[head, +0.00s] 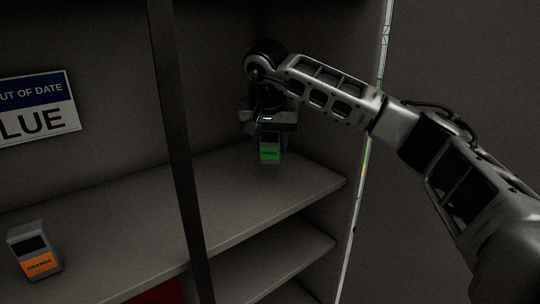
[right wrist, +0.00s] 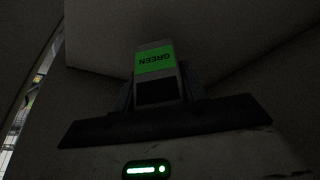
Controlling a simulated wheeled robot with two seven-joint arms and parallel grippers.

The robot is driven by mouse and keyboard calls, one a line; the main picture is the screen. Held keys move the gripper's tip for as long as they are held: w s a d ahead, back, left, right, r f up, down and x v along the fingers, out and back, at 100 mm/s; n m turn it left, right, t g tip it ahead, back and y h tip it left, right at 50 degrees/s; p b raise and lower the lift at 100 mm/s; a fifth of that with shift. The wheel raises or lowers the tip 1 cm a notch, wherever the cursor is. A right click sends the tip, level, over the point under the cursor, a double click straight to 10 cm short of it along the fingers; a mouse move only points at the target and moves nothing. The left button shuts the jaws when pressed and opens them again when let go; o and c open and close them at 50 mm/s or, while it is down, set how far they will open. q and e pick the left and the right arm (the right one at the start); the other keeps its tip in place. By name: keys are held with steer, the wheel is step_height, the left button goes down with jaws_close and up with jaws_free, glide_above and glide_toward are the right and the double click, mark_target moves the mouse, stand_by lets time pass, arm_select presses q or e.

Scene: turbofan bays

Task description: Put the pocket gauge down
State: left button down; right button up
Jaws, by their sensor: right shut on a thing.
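A grey pocket gauge with a green label reading GREEN (head: 269,153) is in my right gripper (head: 268,134), over the right bay of the upper shelf (head: 290,187). The gauge hangs upright with its label at the lower end. I cannot tell whether its base touches the shelf. In the right wrist view the gauge (right wrist: 155,62) shows upside down between the fingers, with its dark screen nearest the palm. My left gripper is not in view.
A second gauge with an orange label (head: 35,252) stands on the shelf at the left. A dark upright post (head: 180,150) divides the bays. An OUT OF DATE BLUE sign (head: 38,105) is on the back wall. The shelf around the green gauge is clear.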

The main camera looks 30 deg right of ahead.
mark_target(269, 133)
steer(key=shift+w+d+f, duration=0.1)
steer(key=shift+w+f, duration=0.05)
steer(key=shift+f, duration=0.05)
steer(key=shift+w+f, duration=0.2)
steer(key=shift+f, duration=1.55)
steer(key=shift+f, duration=0.1)
steer(key=o, duration=1.1)
steer(key=shift+r, duration=0.2)
steer(key=v, duration=1.1)
steer(key=shift+s+r, duration=0.2)
steer(key=shift+r, duration=0.15)
